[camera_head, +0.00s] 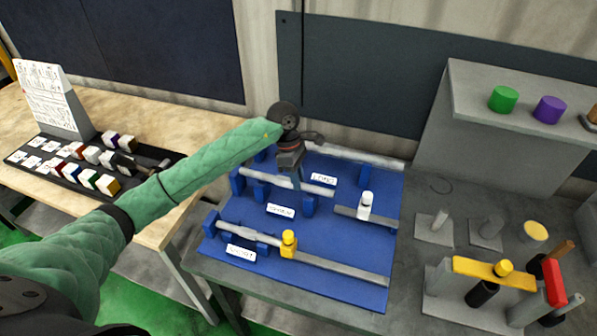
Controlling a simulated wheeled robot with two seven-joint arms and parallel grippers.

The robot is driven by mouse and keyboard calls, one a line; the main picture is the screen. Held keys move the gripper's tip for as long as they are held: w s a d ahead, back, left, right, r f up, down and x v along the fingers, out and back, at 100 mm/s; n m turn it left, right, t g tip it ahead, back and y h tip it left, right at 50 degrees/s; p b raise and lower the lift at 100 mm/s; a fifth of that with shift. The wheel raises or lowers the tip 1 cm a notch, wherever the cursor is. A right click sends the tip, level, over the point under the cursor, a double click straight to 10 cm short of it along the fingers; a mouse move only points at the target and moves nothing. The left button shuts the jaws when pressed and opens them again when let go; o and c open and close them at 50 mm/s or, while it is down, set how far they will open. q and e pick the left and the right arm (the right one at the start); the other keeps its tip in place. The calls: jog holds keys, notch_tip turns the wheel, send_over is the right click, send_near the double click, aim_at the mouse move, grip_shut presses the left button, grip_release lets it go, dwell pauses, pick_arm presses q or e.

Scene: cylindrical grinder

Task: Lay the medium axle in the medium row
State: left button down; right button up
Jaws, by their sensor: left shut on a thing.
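My left gripper (293,181) reaches down over the blue board (330,240) and is shut on a grey axle (262,179) in the middle row. This axle runs along the row at its blue supports (240,184); whether it rests fully in them is hard to tell. A longer axle (360,156) lies in the far row, and another axle (235,230) lies in the near row. White labels (281,211) mark the rows, but their print is too small to read surely. My right gripper is out of view.
A white knob (367,198) and a yellow knob (288,240) stand on grey bars on the board. Fixtures with a yellow bar (480,269) stand at right. Green (503,99) and purple (549,109) cylinders sit on a shelf. A black tray (85,187) of blocks lies at left.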

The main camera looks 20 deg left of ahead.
pick_arm(q)
jog(key=shift+f+p, duration=0.35)
jog(key=shift+f, duration=0.4)
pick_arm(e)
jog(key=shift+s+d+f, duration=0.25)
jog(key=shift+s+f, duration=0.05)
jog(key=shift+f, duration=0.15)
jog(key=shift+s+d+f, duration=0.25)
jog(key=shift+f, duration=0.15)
pick_arm(q)
jog(key=shift+f, duration=0.15)
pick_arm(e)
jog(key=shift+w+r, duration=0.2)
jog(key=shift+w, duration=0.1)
pick_arm(q)
jog(key=shift+b, duration=0.3)
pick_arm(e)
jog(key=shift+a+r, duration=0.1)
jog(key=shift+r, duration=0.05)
pick_arm(q)
jog(key=c, duration=1.3)
grip_release()
jog(key=shift+f, duration=0.1)
jog(key=shift+o, duration=0.2)
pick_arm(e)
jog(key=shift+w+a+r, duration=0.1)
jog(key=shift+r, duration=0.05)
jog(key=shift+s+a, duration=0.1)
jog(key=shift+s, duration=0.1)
